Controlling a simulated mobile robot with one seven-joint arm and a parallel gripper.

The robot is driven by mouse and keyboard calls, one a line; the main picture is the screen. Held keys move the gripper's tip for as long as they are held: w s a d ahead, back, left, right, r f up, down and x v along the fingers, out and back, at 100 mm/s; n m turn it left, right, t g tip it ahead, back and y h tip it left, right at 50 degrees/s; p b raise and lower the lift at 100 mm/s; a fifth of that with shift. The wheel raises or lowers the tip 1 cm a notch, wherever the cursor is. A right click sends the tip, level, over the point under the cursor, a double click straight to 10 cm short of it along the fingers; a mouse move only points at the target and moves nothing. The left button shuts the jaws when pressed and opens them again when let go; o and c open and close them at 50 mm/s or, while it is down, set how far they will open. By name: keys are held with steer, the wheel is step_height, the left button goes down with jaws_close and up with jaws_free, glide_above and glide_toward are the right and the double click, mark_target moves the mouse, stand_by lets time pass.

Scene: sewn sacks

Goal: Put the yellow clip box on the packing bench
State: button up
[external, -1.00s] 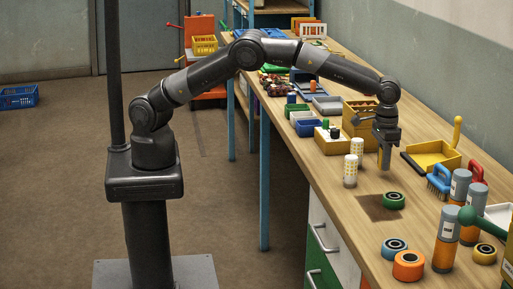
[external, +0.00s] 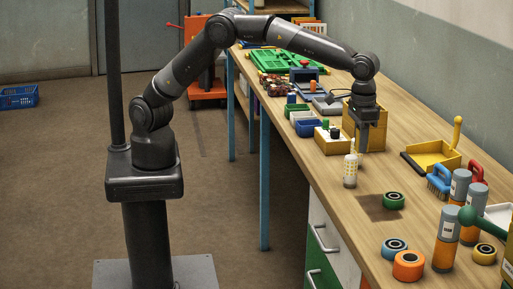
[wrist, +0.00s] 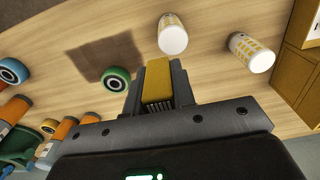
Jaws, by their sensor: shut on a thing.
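My gripper (wrist: 157,88) is shut on the yellow clip box (wrist: 157,80), which shows between its two fingers in the wrist view. In the external view my gripper (external: 362,142) points down above the wooden bench (external: 330,187), just in front of a tan-yellow carton (external: 378,135). The held box is hard to make out there. I cannot tell how far it is from the bench top. The wooden bench also fills much of the wrist view (wrist: 215,80).
Close by stands a white-and-yellow cylinder (external: 350,172); two such cylinders show in the wrist view. A green tape roll (external: 393,201) lies beside a dark square patch (external: 372,208). A yellow dustpan (external: 432,157) is to the right. Bare wood lies between the carton and dustpan.

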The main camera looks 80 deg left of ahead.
step_height(320, 180, up, 5)
steer(key=shift+w+f, duration=0.1)
steer(key=shift+w+a, duration=0.25)
steer(key=shift+a, duration=0.3)
steer(key=w+a+n, duration=0.2)
steer(key=w+a, duration=0.1)
steer(key=a, duration=1)
steer(key=w+a+n, duration=0.3)
steer(key=w+a, duration=0.1)
steer(key=a, duration=0.8)
steer(key=w+a+n, duration=0.2)
steer(key=w+a, duration=0.1)
steer(key=a, duration=1)
steer(key=s+a+n, duration=0.2)
steer(key=s+a, duration=0.3)
steer(key=a, duration=0.7)
steer(key=s+a+n, duration=0.2)
steer(key=s+a, duration=0.2)
steer(key=a, duration=0.7)
steer(key=s+a+n, duration=0.3)
steer(key=s+a, duration=0.2)
steer(key=a, duration=0.7)
steer(key=f, duration=1)
steer(key=shift+w, duration=0.25)
steer(key=shift+a+f, duration=0.1)
steer(key=shift+f, duration=2.75)
